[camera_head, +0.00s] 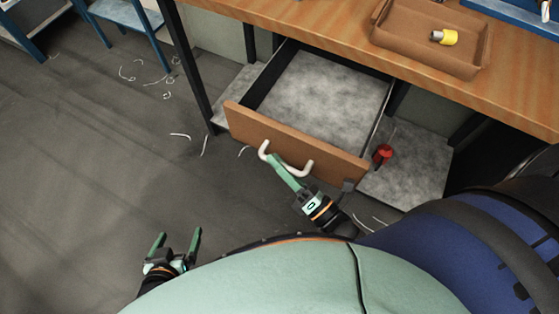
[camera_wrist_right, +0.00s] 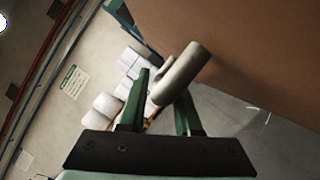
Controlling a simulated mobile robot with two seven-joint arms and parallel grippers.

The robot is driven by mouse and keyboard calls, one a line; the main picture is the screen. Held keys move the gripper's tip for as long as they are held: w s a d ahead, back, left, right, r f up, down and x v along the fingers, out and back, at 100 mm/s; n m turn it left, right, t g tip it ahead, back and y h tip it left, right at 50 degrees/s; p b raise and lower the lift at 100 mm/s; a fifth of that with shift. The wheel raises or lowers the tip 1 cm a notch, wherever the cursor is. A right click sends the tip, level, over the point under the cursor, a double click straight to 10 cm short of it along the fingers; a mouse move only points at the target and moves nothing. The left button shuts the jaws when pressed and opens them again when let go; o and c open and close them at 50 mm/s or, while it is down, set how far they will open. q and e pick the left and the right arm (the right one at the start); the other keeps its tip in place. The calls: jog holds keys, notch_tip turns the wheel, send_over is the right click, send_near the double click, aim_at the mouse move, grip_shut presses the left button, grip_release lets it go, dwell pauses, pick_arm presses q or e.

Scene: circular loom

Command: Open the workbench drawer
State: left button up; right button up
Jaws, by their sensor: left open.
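The workbench drawer (camera_head: 330,92) is pulled well out from under the wooden bench top, and its grey inside shows empty. Its brown front panel (camera_head: 240,123) carries a pale curved handle (camera_head: 307,168). The handle also shows in the right wrist view (camera_wrist_right: 185,68). My right gripper (camera_head: 276,160) is at the handle's bar. My left gripper (camera_head: 178,243) is open and empty, low over the floor, away from the drawer.
The wooden bench top (camera_head: 320,28) holds a brown tray (camera_head: 400,45) with a yellow and white piece (camera_head: 444,37) in it. A red object (camera_head: 382,154) stands on the grey lower shelf (camera_head: 415,175) right of the drawer. The floor at left is mostly clear, with scattered pale scraps.

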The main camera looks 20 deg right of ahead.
jog(key=shift+o, duration=1.1)
pick_arm(q)
jog(key=shift+w+d+f+b, duration=0.25)
jog(key=shift+w+d+b, duration=0.15)
jog(key=shift+b, duration=0.35)
pick_arm(e)
jog(key=v, duration=1.2)
jog(key=shift+s, duration=0.2)
pick_arm(q)
jog(key=shift+s+d+f, duration=0.1)
jog(key=shift+s, duration=0.15)
pick_arm(e)
jog(key=shift+s+d, duration=0.1)
jog(key=shift+d, duration=0.05)
